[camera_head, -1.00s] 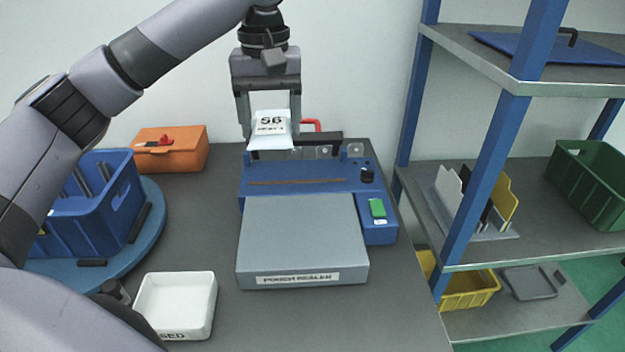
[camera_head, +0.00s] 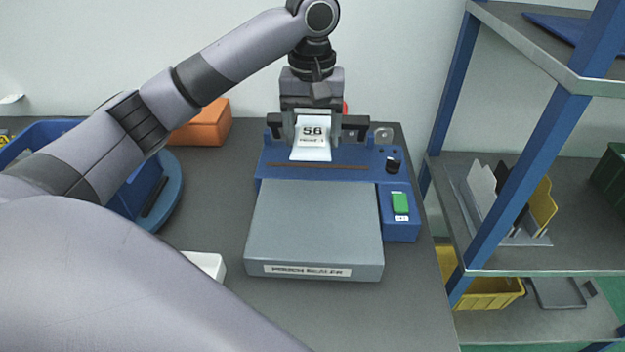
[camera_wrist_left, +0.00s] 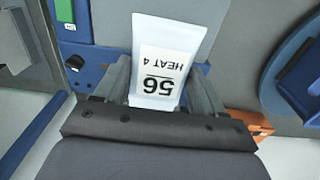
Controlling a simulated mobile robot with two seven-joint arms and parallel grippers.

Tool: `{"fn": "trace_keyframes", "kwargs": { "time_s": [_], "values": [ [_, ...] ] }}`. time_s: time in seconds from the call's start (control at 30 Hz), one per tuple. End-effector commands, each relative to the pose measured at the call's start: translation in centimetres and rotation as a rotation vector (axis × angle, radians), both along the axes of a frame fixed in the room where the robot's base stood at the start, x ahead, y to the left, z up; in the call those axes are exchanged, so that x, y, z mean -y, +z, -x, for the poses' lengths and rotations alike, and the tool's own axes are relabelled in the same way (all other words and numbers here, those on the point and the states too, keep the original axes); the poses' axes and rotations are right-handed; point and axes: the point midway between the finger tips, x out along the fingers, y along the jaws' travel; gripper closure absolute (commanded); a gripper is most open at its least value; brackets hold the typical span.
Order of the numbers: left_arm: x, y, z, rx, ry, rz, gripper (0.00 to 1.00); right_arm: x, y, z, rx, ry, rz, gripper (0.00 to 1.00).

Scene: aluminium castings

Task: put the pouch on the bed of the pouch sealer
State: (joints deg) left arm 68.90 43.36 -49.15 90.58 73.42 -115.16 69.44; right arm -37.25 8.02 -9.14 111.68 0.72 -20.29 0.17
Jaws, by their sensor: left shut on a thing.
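The pouch (camera_head: 311,145) is white with a label reading 56 and HEAT 4. My left gripper (camera_head: 311,122) is shut on its upper end, and the pouch hangs in front of the rear part of the pouch sealer (camera_head: 314,225). The pouch also shows between the fingers in the left wrist view (camera_wrist_left: 170,50). The sealer has a blue rear body, a brown strip and a flat grey bed (camera_head: 315,218) at the front. The pouch's lower edge is just behind the strip; I cannot tell if it touches the sealer. My right gripper is not in view.
An orange box (camera_head: 203,125) and a blue crate (camera_head: 140,190) on a round blue base stand at left. A white tray (camera_head: 207,264) is partly hidden by my arm. A blue-posted shelf (camera_head: 525,165) stands at right. The sealer's grey bed is bare.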

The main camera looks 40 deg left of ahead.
Motion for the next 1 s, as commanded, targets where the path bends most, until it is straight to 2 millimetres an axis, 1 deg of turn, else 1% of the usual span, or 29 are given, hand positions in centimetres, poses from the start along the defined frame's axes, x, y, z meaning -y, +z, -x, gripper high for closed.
{"fn": "trace_keyframes", "kwargs": {
  "time_s": [0.1, 0.2, 0.3, 0.47, 0.7, 0.8, 1.0],
  "values": [
    [0.0, -3.1, 0.1, -0.005, 0.001, 0.000, 0.63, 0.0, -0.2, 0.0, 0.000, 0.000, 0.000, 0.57],
    [0.0, -5.2, 0.1, -0.003, 0.000, -0.001, 0.63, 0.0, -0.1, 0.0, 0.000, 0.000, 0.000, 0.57],
    [0.0, -6.6, 0.0, -0.001, -0.001, 0.000, 0.63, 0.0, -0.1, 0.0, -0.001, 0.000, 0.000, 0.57],
    [0.0, -7.9, 0.0, -0.001, 0.000, 0.001, 0.63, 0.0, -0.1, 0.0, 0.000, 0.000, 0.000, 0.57],
    [0.0, -11.3, 0.0, -0.001, 0.001, 0.000, 0.63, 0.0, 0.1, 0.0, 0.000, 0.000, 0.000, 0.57],
    [0.0, -11.8, 0.0, 0.000, 0.000, 0.000, 0.63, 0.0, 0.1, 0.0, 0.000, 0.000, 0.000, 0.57],
    [0.0, -11.8, 0.0, 0.001, 0.000, 0.000, 0.63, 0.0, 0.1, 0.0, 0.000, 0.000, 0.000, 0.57]
  ]
}}
